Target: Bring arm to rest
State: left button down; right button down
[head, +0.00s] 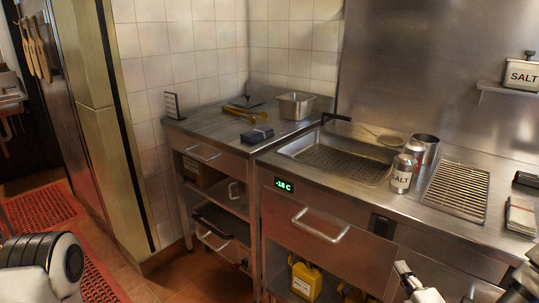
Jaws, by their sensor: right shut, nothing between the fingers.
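My right gripper (404,270) shows at the bottom right, in front of the counter's drawer fronts. It is shut and empty, and only a small part of it and its white arm are in the frame. My left arm shows as a white and dark rounded part (42,262) at the bottom left. My left gripper's fingers are not in the frame.
The steel counter (300,210) holds a perforated sink basin (335,160), a salt shaker (402,174), a wire grill rack (456,190) and a steel pan (295,105). Tongs (245,112) lie at the back left. Yellow containers (307,281) stand below. Red mats cover the left floor.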

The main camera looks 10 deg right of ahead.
jog(key=s+a+f+n+g+y+p, duration=0.2)
jog(key=a+f+n+g+y+p, duration=0.25)
jog(key=a, duration=0.65)
jog(key=s+a+f+m+g+p, duration=0.2)
jog(key=s+a+f+m+g, duration=0.35)
jog(key=s+f, duration=0.25)
jog(key=s+d+f+m+g+h, duration=0.1)
jog(key=s+f+m+g, duration=0.1)
jog(key=s+m+g, duration=0.2)
jog(key=s+d+f+m+g+h, duration=0.1)
jog(key=s+f+m+g+h, duration=0.1)
jog(key=s+m, duration=0.8)
jog(key=f+m+g, duration=0.1)
jog(key=m+g, duration=0.1)
jog(key=m, duration=0.1)
jog(key=shift+s+d+p, duration=0.25)
jog(key=shift+s+p, duration=0.05)
jog(key=shift+p, duration=0.05)
